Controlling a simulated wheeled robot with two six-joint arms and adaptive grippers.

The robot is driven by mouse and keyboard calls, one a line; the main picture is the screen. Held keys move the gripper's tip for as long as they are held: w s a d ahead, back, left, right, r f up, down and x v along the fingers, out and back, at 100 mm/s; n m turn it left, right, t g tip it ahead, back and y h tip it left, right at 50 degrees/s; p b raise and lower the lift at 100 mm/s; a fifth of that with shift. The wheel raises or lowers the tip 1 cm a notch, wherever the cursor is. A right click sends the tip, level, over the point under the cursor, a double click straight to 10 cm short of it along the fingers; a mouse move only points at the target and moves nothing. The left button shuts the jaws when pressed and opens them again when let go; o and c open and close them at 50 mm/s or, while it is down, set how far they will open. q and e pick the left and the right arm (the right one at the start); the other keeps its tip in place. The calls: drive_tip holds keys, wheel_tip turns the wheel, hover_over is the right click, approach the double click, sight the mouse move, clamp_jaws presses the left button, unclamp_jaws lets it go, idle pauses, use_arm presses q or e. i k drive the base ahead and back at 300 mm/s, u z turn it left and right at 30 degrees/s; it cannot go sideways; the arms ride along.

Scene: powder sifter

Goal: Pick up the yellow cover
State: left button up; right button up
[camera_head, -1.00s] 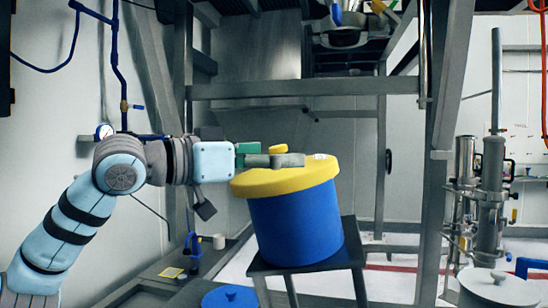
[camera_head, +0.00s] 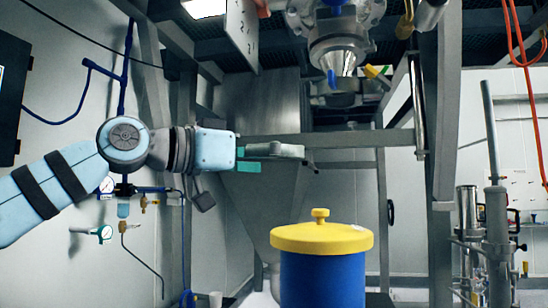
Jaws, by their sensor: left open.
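The yellow cover (camera_head: 322,239) is a round lid with a small knob (camera_head: 320,213) on top. It sits level on the blue drum (camera_head: 323,281), whose lower part is cut off by the bottom edge. My left gripper (camera_head: 290,151) reaches in from the left, above and a little left of the knob, with a clear gap between them. Its grey fingers point right and are open, with nothing seen between them. My right gripper is not in view.
A metal sifter outlet (camera_head: 343,52) hangs from the frame above. A grey crossbeam (camera_head: 340,139) runs behind my gripper, and a steel post (camera_head: 440,130) stands right of the drum. Metal cylinders (camera_head: 494,220) stand at the far right. Space directly above the cover looks free.

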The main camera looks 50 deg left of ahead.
sight(321, 238)
drive_tip(key=k, duration=1.5)
